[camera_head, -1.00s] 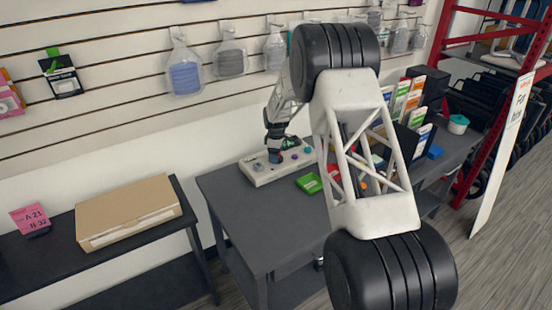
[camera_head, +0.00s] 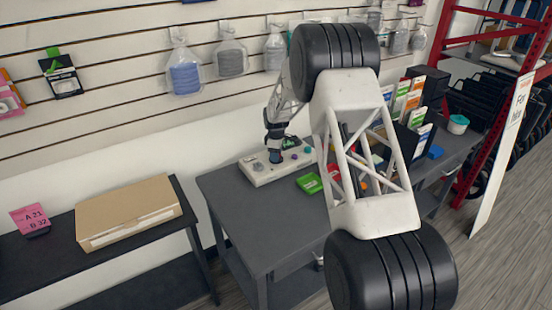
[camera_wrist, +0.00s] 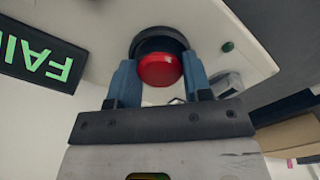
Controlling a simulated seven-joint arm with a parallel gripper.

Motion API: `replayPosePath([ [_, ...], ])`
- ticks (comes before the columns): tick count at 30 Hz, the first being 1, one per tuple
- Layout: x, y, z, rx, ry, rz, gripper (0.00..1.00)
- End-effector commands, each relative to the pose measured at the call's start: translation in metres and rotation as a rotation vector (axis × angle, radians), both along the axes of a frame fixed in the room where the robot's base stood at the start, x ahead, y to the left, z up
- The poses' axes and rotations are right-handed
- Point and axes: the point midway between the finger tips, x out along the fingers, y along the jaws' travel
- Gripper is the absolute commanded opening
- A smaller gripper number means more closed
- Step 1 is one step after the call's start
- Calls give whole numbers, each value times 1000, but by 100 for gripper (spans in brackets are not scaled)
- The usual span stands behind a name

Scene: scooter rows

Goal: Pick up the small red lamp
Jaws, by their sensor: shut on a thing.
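The small red lamp (camera_wrist: 160,69) is a round, glossy red dome with a black ring behind it, set against a cream panel in the wrist view. My gripper (camera_wrist: 160,75) has one blue finger on each side of the lamp and is shut on it. In the head view my gripper (camera_head: 275,157) is down at the cream panel (camera_head: 262,178) on the grey table. The lamp is hidden there by the gripper.
A FAIL sign (camera_wrist: 42,55) with green letters is beside the lamp. A green box (camera_head: 309,183) lies right of the panel on the grey table (camera_head: 250,225). A cardboard box (camera_head: 128,212) sits on the left table. The grey table's front left is clear.

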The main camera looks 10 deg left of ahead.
Motion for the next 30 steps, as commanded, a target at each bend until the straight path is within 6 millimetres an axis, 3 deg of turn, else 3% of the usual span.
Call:
replayPosePath([
  [14,0,0,6,0,0,0,18],
  [23,0,0,37,1,-2,0,18],
  [30,-25,-10,39,0,1,0,18],
])
